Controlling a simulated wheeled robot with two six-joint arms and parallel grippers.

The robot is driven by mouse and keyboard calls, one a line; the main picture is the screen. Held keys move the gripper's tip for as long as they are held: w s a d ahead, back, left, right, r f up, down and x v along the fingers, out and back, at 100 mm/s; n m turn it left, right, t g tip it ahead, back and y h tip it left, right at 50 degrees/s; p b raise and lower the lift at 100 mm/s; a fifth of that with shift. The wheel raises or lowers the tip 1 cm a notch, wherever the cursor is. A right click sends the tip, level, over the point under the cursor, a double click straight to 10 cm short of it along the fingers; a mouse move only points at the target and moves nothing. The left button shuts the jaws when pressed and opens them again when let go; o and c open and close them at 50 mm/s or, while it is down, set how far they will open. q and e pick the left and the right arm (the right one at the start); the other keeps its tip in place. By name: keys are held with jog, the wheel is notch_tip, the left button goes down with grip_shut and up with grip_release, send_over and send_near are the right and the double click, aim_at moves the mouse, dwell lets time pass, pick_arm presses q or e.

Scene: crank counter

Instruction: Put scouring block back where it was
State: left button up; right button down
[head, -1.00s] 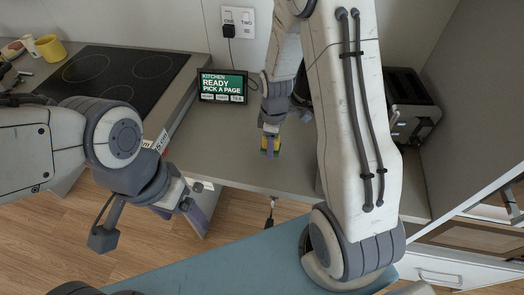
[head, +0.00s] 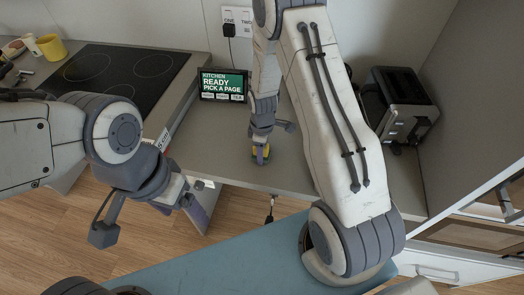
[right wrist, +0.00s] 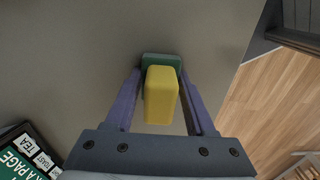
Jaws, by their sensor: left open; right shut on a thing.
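The scouring block (right wrist: 161,96) is yellow with a green layer. It also shows in the head view (head: 261,154), low over the grey counter near its front edge. My right gripper (right wrist: 161,100) is shut on it, with a purple finger on each side. It also shows in the head view (head: 261,150). I cannot tell whether the block touches the counter. My left gripper (head: 186,205) is open and empty, in front of the counter at the left.
A screen (head: 222,85) stands at the back of the counter (head: 210,145). A black hob (head: 115,75) and a yellow mug (head: 51,47) are to the left. A toaster (head: 400,105) is at the right. The counter between screen and front edge is mostly clear.

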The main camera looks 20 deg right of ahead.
jog(key=shift+c, duration=1.2)
grip_release()
